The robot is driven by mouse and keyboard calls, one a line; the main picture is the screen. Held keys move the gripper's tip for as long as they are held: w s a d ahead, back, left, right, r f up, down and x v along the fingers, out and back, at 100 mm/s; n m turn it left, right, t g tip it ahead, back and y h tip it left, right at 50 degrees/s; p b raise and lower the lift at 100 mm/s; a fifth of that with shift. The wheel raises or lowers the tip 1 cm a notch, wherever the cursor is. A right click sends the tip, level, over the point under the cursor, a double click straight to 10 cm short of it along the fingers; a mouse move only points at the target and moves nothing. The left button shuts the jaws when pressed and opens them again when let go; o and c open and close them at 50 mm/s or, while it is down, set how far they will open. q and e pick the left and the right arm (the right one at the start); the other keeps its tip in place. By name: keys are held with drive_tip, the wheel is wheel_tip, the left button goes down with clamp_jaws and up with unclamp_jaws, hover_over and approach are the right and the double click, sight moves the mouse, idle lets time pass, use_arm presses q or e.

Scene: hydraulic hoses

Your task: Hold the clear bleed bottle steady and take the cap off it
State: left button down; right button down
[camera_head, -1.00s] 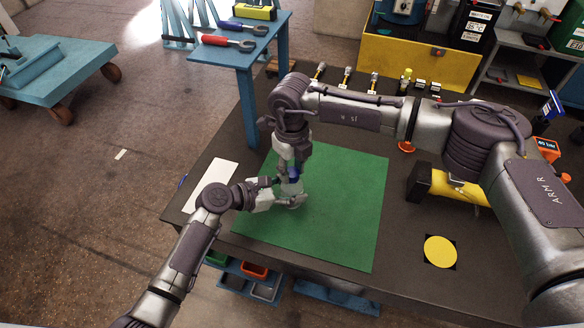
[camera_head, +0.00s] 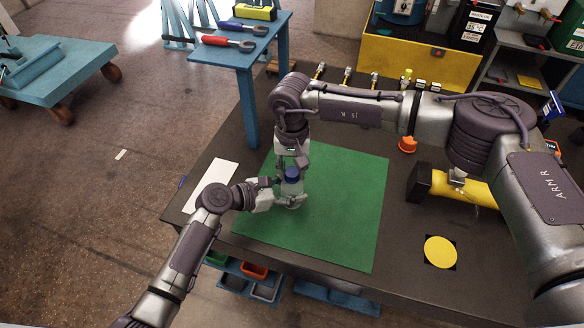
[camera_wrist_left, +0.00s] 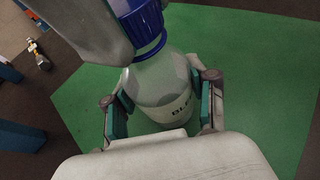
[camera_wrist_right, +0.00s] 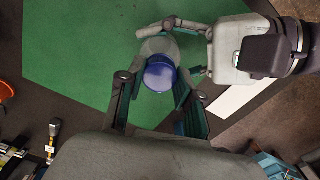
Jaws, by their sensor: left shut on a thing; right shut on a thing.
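The clear bleed bottle (camera_head: 291,189) stands on the green mat, with its blue cap (camera_head: 292,174) on top. My left gripper (camera_wrist_left: 162,105) is shut on the bottle's body, a teal pad on each side; the start of a dark label shows below. My right gripper (camera_wrist_right: 157,88) comes from above and is shut on the cap (camera_wrist_right: 160,72), a finger on each side. In the left wrist view the ribbed cap (camera_wrist_left: 143,28) sits at the bottle's neck, partly hidden by a grey part of my right gripper. I cannot tell whether its thread is loose.
The green mat (camera_head: 345,210) is mostly bare around the bottle. A white sheet (camera_head: 212,183) lies left of it. A yellow cylinder (camera_head: 475,190), a yellow disc (camera_head: 440,251) and an orange part (camera_head: 407,145) are to the right. Several hose fittings (camera_head: 347,75) line the back edge.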

sight(292, 172)
drive_tip(key=shift+n, duration=0.7)
drive_tip(key=shift+r, duration=0.25)
drive_tip(key=shift+r, duration=0.85)
drive_tip(key=shift+r, duration=2.05)
use_arm(q)
drive_tip(key=shift+c, duration=1.3)
unclamp_jaws()
drive_tip(key=shift+a, duration=0.15)
